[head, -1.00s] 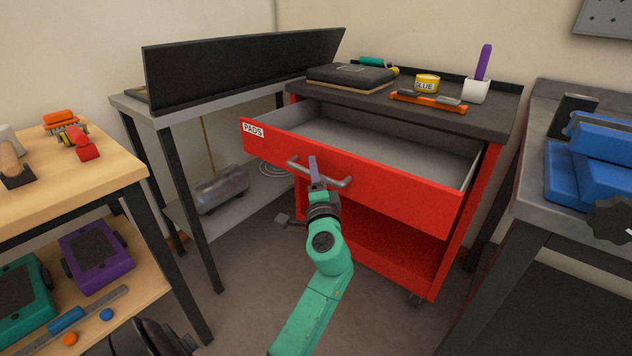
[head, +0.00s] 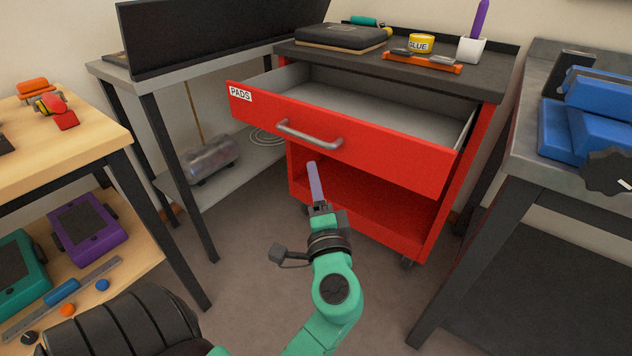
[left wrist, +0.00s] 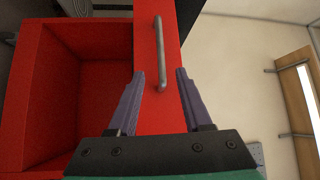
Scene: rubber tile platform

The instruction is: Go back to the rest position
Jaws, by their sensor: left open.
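My left gripper (head: 315,182) is in the middle of the head view, in front of the red cabinet and just below the drawer handle (head: 309,134). It is open and empty. In the left wrist view its two purple fingers (left wrist: 161,97) are spread apart, with the handle (left wrist: 159,50) beyond and between them, apart from both. The red drawer (head: 385,148), labelled PADS, is pulled out and looks empty in the part that shows. My right gripper does not show.
A wooden table (head: 75,148) stands left, a grey bench (head: 503,155) right. Open floor lies below the gripper.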

